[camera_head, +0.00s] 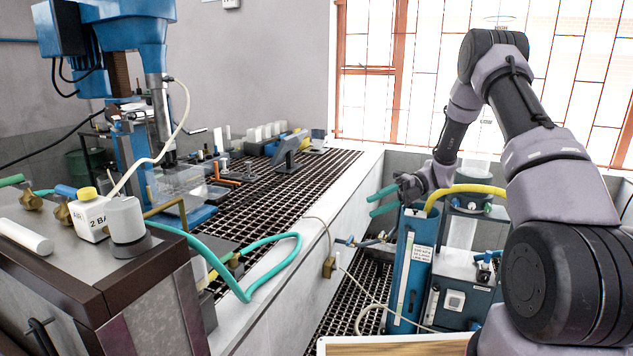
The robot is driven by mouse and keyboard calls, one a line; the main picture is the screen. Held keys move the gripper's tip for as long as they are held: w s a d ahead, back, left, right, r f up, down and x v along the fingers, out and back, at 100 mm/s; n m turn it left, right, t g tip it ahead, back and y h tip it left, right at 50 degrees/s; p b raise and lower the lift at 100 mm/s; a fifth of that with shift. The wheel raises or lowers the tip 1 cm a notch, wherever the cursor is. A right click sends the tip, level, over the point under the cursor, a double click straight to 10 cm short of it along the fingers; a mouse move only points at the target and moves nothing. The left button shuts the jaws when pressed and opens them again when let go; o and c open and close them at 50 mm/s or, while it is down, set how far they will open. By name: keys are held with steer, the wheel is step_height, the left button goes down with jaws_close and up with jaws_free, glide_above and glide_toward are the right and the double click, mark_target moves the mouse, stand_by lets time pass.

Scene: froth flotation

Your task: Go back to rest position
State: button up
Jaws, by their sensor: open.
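My arm comes in from the right edge, rises to a high elbow and comes down toward the middle right. My gripper (384,201) is at its end, with two teal fingers pointing left and a clear gap between them. It is open and nothing shows between the fingers. It is beside the top of a tall blue column (406,265) with a white label, and in front of the white ledge. Whether it touches the column cannot be told.
A blue flotation machine (125,60) stands at left over a clear cell (181,183). A grey cabinet (80,262) fills the lower left. A teal hose (262,243) loops over the white ledge (290,262). A yellow hose (468,189) arches near my gripper. A wooden board (395,348) lies at the bottom.

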steer(key=s+d+r+n+t+h, duration=0.2)
steer(key=s+r+n+h, duration=0.25)
steer(key=r+n, duration=0.35)
steer(key=s+d+r+n+t+h, duration=0.1)
steer(key=s+r+n+t+h, duration=0.15)
steer(key=s+r+n, duration=0.55)
steer(key=s+d+r+n+t+h, duration=0.4)
steer(key=s+d+r+n+t, duration=0.1)
steer(key=s+r+n+t, duration=0.4)
steer(key=s+r+n, duration=0.2)
steer(key=s, duration=0.1)
steer(key=shift+d+r+h, duration=0.2)
steer(key=shift+d+h, duration=0.1)
steer(key=shift+h, duration=0.1)
steer(key=shift+a, duration=0.4)
